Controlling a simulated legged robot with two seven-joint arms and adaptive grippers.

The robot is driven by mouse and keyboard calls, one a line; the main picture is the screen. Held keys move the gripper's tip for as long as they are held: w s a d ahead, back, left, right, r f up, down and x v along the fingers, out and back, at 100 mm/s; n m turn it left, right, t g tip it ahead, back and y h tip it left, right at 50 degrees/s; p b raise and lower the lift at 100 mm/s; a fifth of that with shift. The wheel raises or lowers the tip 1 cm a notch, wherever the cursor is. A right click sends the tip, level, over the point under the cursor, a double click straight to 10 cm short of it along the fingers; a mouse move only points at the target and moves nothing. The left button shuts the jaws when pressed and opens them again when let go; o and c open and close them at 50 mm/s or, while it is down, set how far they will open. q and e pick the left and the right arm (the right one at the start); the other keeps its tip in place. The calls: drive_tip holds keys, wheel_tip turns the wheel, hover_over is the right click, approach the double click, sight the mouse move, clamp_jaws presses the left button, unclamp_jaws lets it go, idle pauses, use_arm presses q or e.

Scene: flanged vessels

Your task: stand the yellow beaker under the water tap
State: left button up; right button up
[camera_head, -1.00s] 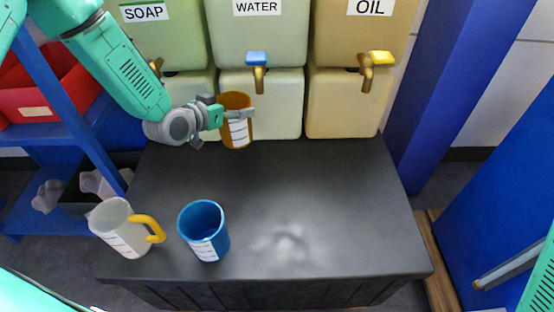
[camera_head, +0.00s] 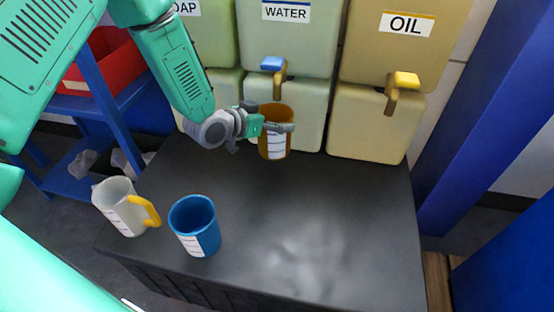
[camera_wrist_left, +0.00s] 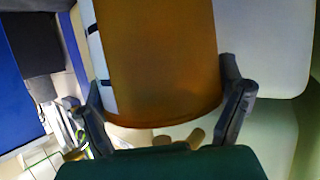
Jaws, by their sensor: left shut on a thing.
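The yellow beaker (camera_head: 273,146), amber-brown in the pictures with a white scale label, is upright at the back of the dark table. My left gripper (camera_head: 279,127) is shut on it from the left, with a finger across its front. In the left wrist view the beaker (camera_wrist_left: 160,60) fills the space between the two fingers (camera_wrist_left: 165,115). The brass water tap (camera_head: 281,77), with a blue handle, is just above the beaker's mouth in the head view. I cannot tell whether the beaker's base touches the table. My right gripper is not in view.
A blue beaker (camera_head: 200,232) and a white jug with a yellow handle (camera_head: 120,207) stand at the table's front left. The oil tap (camera_head: 392,96) is to the right. The dark table (camera_head: 340,220) is clear at middle and right.

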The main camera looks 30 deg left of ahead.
sight(263, 145)
use_arm(q)
drive_tip(key=f, duration=0.2)
drive_tip(key=d+f+b, duration=0.1)
drive_tip(key=f, duration=0.2)
drive_tip(key=shift+d+f, duration=0.1)
drive_tip(key=shift+d, duration=0.1)
drive_tip(key=f, duration=0.1)
drive_tip(key=f+b, duration=0.1)
drive_tip(key=shift+a+f, duration=0.2)
drive_tip(key=shift+f, duration=0.1)
drive_tip(key=shift+a+f+b, duration=0.1)
drive_tip(key=shift+f+b, duration=0.2)
drive_tip(key=shift+f, duration=0.05)
drive_tip(key=shift+a+r, duration=0.1)
drive_tip(key=o, duration=1.5)
drive_tip(key=shift+d, duration=0.25)
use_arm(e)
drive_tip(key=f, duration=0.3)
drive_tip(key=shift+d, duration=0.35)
use_arm(q)
drive_tip(key=p+v, duration=0.3)
drive_tip(key=v, duration=0.8)
drive_tip(key=shift+a+r+p, duration=0.15)
drive_tip(key=shift+a+p, duration=0.05)
drive_tip(key=shift+p, duration=0.15)
drive_tip(key=shift+s+a+r, duration=0.1)
drive_tip(key=shift+s, duration=0.3)
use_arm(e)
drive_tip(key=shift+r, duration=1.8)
